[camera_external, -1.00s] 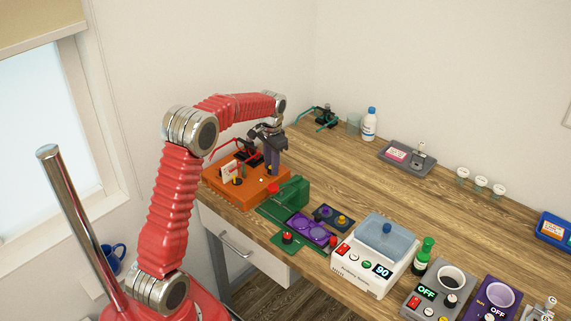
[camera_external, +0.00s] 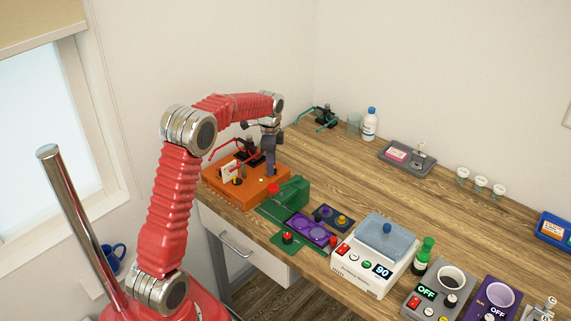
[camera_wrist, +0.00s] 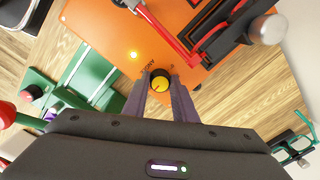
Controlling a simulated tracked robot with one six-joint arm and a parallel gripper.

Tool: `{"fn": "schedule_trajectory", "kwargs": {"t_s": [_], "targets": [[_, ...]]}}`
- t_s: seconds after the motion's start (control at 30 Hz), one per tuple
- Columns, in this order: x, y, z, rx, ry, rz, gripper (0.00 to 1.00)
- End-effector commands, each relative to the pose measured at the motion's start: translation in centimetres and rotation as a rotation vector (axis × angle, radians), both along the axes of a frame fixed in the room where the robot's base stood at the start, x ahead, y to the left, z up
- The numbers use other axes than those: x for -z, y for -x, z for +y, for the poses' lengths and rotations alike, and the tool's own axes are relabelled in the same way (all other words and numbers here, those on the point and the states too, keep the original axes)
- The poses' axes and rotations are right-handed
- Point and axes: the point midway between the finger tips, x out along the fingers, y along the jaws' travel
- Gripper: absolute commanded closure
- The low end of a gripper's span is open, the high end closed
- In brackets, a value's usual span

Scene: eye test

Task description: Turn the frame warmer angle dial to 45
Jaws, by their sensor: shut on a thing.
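The frame warmer is an orange box (camera_external: 240,190) at the desk's left end, with a red glasses frame (camera_external: 226,143) on a black holder. In the external view my gripper (camera_external: 269,173) stands over the box's right part and hides the dial. The dial's exact setting is not readable.
A small lamp (camera_wrist: 133,55) glows on the box. A green device (camera_external: 288,195) stands close at the right, with purple pads (camera_external: 312,231) beyond it. A white appliance (camera_external: 372,262) reads 90. Teal glasses (camera_external: 318,118) stand behind. The desk's middle is clear.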

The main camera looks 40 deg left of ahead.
Motion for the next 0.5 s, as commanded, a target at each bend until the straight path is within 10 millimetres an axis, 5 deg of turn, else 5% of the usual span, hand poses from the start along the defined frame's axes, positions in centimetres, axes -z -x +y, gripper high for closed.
{"fn": "schedule_trajectory", "kwargs": {"t_s": [0.47, 0.5], "targets": [[-0.3, -0.31, 0.0, 0.018, -0.001, -0.011, 0.97], [-0.3, -0.3, -0.01, 0.018, -0.001, -0.011, 0.72]]}}
